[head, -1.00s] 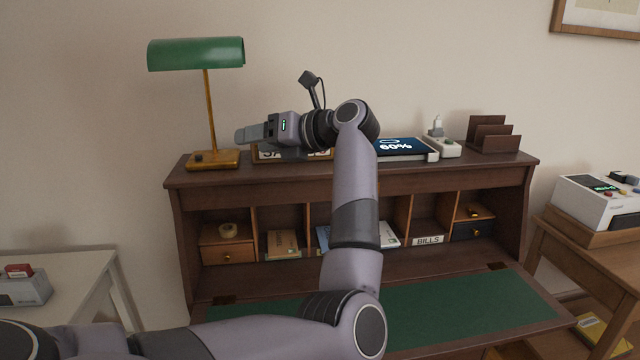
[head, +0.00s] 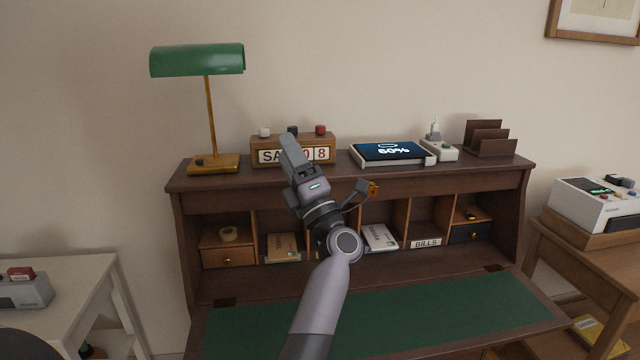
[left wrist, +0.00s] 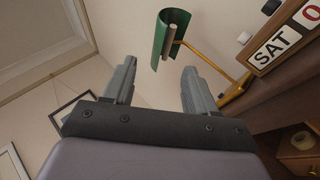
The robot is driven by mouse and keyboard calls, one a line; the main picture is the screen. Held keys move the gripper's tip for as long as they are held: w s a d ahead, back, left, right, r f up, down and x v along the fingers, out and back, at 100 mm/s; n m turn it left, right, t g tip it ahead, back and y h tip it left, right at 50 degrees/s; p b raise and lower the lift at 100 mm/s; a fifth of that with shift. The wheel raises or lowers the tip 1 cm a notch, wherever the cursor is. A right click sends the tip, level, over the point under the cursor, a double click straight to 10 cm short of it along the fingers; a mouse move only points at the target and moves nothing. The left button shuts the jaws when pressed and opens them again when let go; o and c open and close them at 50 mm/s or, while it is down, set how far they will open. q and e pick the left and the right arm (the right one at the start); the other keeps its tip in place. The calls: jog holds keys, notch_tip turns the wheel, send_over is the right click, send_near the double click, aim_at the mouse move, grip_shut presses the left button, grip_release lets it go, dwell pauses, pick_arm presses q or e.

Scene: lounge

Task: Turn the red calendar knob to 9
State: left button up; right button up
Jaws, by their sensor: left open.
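The wooden calendar (head: 263,145) stands on top of the desk, right of the lamp. It shows "SA", a partly hidden digit and a red 8; the left wrist view shows "SAT 0" on the calendar (left wrist: 262,57). On its top are a white knob (head: 265,132), a dark knob (head: 293,130) and the red knob (head: 320,130) at the right end. My left gripper (head: 292,150) is in front of the calendar's middle, pointing up and covering part of its face. Its fingers are apart and empty in the left wrist view (left wrist: 152,85). My right gripper is not in view.
The green lamp (head: 197,60) stands left of the calendar. A tablet (head: 390,152) on a stand, a white socket box (head: 440,150) and a brown letter rack (head: 490,139) are to the right. Pigeonholes and a green writing surface (head: 430,315) lie below.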

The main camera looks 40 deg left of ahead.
pick_arm(q)
jog(key=w+d+f+m+t+h, duration=0.2)
jog(key=d+f+m+t+h, duration=0.2)
jog(key=m+t, duration=0.8)
jog(key=shift+w+d+f+m+h, duration=0.15)
jog(key=shift+d+f+m+h, duration=0.2)
jog(key=shift+d+h, duration=0.25)
